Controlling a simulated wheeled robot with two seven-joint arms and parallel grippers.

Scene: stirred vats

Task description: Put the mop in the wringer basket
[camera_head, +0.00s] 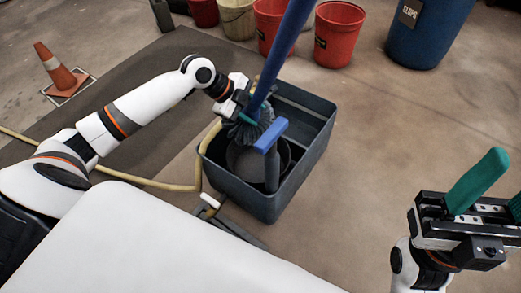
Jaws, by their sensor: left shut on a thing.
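The mop has a long blue handle (283,45) that slants up out of the top of the picture, and a grey strand head (245,131) at its lower end. My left gripper (247,112) is shut on the mop just above the head. The head is over the near-left part of the dark grey bucket (313,152). My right gripper (497,190), with teal fingers, is open and empty at the lower right.
A blue lever (271,135) on a grey post stands by the basket. A yellow hose (150,183) runs along the floor to the bucket. Red pails (338,35) and a blue barrel (428,30) stand behind. An orange cone (55,70) is at left. Floor at right is clear.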

